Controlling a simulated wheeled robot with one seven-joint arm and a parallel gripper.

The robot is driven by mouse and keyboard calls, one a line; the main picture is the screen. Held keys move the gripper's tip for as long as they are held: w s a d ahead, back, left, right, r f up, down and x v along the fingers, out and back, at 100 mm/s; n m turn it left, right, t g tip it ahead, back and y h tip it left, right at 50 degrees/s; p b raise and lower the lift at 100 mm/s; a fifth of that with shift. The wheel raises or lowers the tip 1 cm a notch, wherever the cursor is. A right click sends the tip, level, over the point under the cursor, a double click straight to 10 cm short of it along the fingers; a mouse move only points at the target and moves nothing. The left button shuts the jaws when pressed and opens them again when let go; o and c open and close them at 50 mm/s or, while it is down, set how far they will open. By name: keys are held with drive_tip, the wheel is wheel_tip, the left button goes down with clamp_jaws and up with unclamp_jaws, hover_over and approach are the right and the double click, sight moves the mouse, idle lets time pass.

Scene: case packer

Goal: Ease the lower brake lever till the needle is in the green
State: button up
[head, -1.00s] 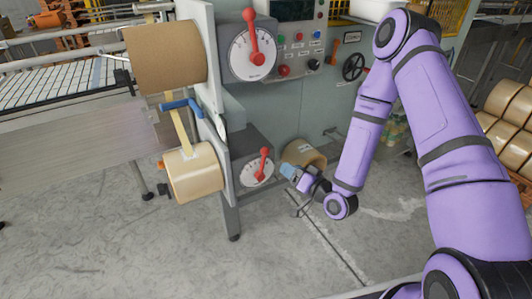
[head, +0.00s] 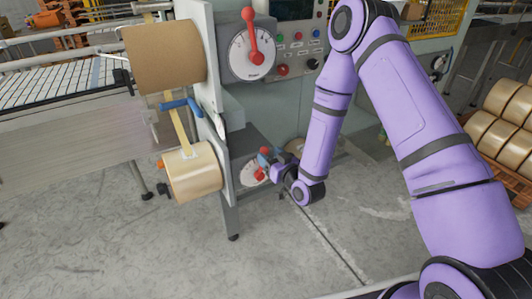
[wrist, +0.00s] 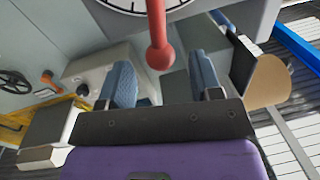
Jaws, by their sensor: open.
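The lower brake lever (head: 262,166) is red with a ball end and sits on a white dial (head: 249,172) on the lower grey box. My gripper (head: 268,158) is at this dial and covers part of it. In the wrist view the red lever (wrist: 157,40) stands between the two blue fingers of my gripper (wrist: 164,82), with its ball just ahead of the fingertips' gap. The fingers are apart and do not touch it. Only the edge of the dial (wrist: 140,5) shows there. I cannot read the needle or see the green zone.
An upper dial with a red lever (head: 251,42) is above. A tape roll (head: 193,171) hangs left of the lower dial, below a larger brown roll (head: 165,56). The control panel (head: 297,42) is right. Floor in front is clear.

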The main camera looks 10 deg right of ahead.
drive_tip(key=shift+x, duration=1.3)
drive_tip(key=shift+c, duration=0.2)
clamp_jaws()
drive_tip(key=shift+s+a+n, duration=0.2)
drive_tip(key=shift+a+n, duration=0.3)
drive_tip(key=shift+n, duration=0.1)
drive_tip(key=shift+s+a+n, duration=0.2)
drive_tip(key=shift+a+n, duration=0.3)
drive_tip(key=shift+n, duration=0.1)
drive_tip(key=shift+o, duration=0.2)
unclamp_jaws()
drive_tip(key=shift+r, duration=0.1)
drive_tip(key=v, duration=1)
drive_tip(key=shift+s, duration=0.35)
drive_tip(key=shift+d+r, duration=0.1)
drive_tip(key=shift+d, duration=0.05)
